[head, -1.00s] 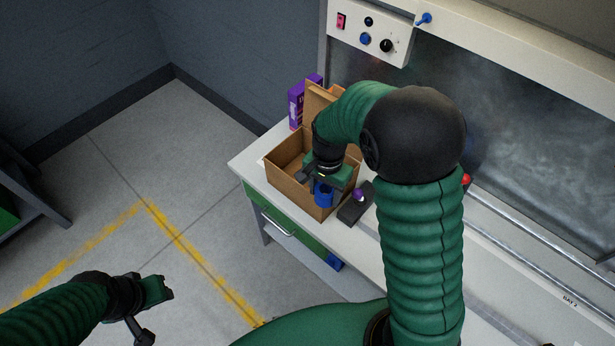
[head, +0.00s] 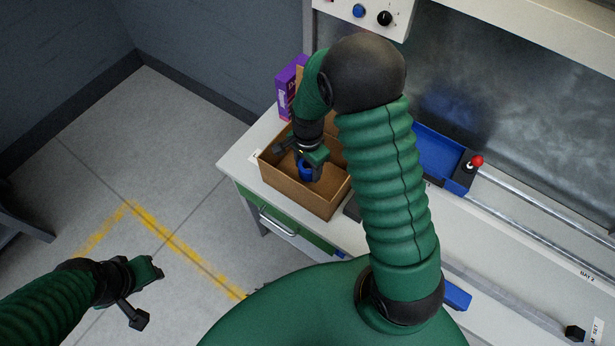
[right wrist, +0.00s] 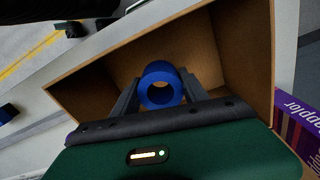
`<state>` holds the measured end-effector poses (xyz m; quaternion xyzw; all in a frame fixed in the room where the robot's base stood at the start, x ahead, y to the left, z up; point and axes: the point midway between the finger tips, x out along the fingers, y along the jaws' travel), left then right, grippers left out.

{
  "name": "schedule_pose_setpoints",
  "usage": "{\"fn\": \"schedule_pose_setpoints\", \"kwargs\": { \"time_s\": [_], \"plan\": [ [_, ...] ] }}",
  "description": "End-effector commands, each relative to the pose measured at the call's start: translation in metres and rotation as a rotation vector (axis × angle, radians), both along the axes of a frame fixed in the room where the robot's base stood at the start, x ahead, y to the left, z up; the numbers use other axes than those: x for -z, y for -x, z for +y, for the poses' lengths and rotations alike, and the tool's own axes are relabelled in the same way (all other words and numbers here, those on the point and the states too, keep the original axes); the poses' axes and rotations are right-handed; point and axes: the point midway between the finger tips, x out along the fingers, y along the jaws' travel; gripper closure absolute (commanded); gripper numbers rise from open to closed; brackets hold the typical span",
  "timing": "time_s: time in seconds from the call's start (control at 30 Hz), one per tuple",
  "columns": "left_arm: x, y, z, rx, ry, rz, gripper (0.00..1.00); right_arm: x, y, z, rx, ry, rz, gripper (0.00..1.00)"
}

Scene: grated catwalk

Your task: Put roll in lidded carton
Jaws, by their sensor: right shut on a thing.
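The blue roll (head: 308,171) is in my right gripper (head: 306,164), inside the opening of the brown carton. In the right wrist view the roll (right wrist: 161,86) sits between the two fingers (right wrist: 158,92), its round hole facing the camera. The carton (head: 318,201) stands open on the white bench; its walls also show around the roll in the right wrist view (right wrist: 231,50). My arm hides most of the carton's lid. I cannot tell whether the roll touches the carton floor. My left gripper (head: 146,292) is over the floor, away from the bench; its finger opening is unclear.
A purple box (head: 289,84) stands behind the carton. A blue tray (head: 440,158) and a red-knobbed lever (head: 476,161) are to the right on the bench (head: 238,164). A control panel (head: 366,14) is above. A dark object is partly hidden beside the carton.

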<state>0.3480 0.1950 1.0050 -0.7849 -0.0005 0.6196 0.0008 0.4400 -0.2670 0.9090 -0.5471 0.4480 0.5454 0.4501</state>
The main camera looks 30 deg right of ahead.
Motion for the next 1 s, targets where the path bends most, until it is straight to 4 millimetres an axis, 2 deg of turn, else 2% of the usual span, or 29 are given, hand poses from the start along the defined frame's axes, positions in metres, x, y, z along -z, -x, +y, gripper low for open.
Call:
{"fn": "schedule_pose_setpoints", "kwargs": {
  "time_s": [0.03, 0.33, 0.7, 0.73, 0.9, 1.0],
  "plan": [
    [-0.001, 0.000, 0.000, 0.000, 0.000, 0.000, 0.64, 0.012, 0.000, 0.000, 0.000, 0.000, 0.004, 0.91],
    [-0.002, 0.000, 0.000, 0.000, 0.000, 0.000, 0.64, 0.062, -0.001, 0.000, 0.000, 0.000, 0.002, 0.91],
    [0.000, 0.000, 0.000, 0.000, 0.000, 0.000, 0.64, 0.070, -0.002, 0.000, -0.001, 0.000, 0.000, 0.91],
    [0.000, 0.000, 0.000, 0.000, 0.000, 0.000, 0.64, 0.070, -0.002, 0.000, -0.001, 0.000, 0.000, 0.47],
    [0.000, 0.000, 0.000, 0.000, 0.000, 0.000, 0.64, 0.069, -0.002, 0.000, -0.001, 0.000, 0.000, 0.27],
    [0.000, 0.000, 0.000, 0.000, 0.000, 0.000, 0.64, 0.069, -0.001, 0.000, -0.001, 0.000, 0.000, 0.27]
  ]
}}
